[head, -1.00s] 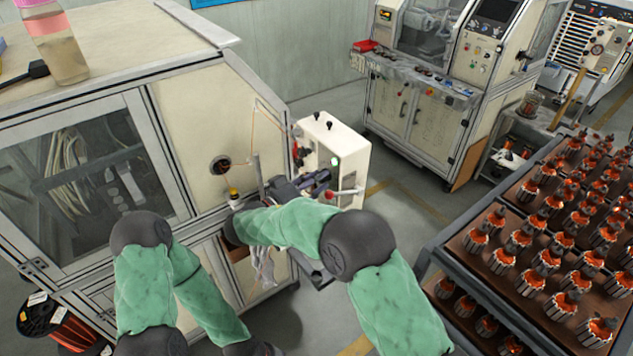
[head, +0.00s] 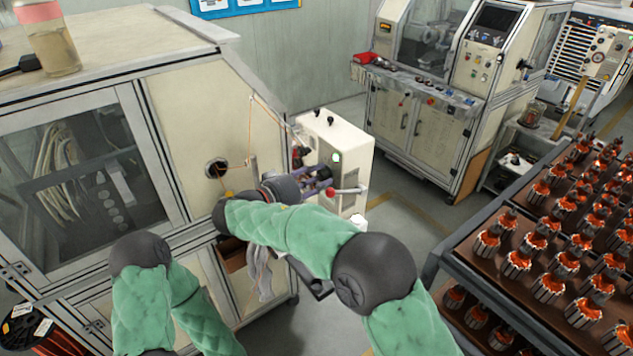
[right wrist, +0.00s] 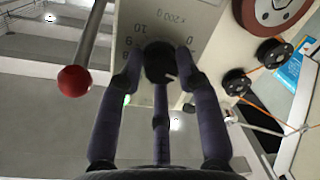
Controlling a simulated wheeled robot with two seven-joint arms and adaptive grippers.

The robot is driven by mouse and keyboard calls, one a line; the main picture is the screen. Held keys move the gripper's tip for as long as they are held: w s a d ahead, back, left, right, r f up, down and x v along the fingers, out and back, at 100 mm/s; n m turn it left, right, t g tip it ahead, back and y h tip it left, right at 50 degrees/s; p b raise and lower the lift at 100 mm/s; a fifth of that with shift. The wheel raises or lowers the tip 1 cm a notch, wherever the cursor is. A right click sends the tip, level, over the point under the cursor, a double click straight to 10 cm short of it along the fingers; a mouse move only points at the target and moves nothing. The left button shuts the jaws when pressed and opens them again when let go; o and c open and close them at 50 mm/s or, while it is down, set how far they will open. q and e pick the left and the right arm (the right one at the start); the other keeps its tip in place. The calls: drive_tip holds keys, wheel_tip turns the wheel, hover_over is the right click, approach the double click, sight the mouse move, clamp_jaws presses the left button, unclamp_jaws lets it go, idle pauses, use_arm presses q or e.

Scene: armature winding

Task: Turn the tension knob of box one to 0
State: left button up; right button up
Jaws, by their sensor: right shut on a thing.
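The white tension box (head: 348,152) stands at the right end of the beige machine. Its black tension knob (right wrist: 158,62) shows in the right wrist view, beside a printed scale (right wrist: 158,30) with 0, 8, 9, 10 and "x 200 g". A small white mark shows on the knob's lower right; which number it indicates is unclear. My right gripper (head: 318,182), also in the right wrist view (right wrist: 160,66), is shut on the knob with its fingers around it. In the head view the gripper and arm hide the knob. My left arm shows at the lower left; its gripper is out of view.
A red-ended lever (right wrist: 74,80) sticks out close beside the gripper. Guide pulleys (right wrist: 236,82) and orange wire are on the other side. A rack of wound armatures (head: 548,262) stands at the right. Open floor lies between the rack and the box.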

drive_tip(key=n, duration=0.2)
drive_tip(key=shift+f+n+p, duration=0.2)
drive_tip(key=shift+n+p, duration=0.1)
drive_tip(key=shift+n, duration=0.1)
drive_tip(key=shift+n+g+p, duration=0.5)
drive_tip(key=shift+n+p, duration=0.15)
drive_tip(key=shift+n, duration=0.55)
drive_tip(key=n+p, duration=0.2)
drive_tip(key=n, duration=0.1)
drive_tip(key=shift+r+h, duration=0.1)
drive_tip(key=shift+h, duration=0.2)
drive_tip(key=shift+w+a+n+g+p, duration=0.1)
drive_tip(key=shift+n+g+p, duration=0.3)
drive_tip(key=shift+n+p, duration=0.6)
drive_tip(key=shift+n, duration=0.4)
drive_tip(key=o, duration=1.1)
drive_tip(key=shift+o, duration=0.2)
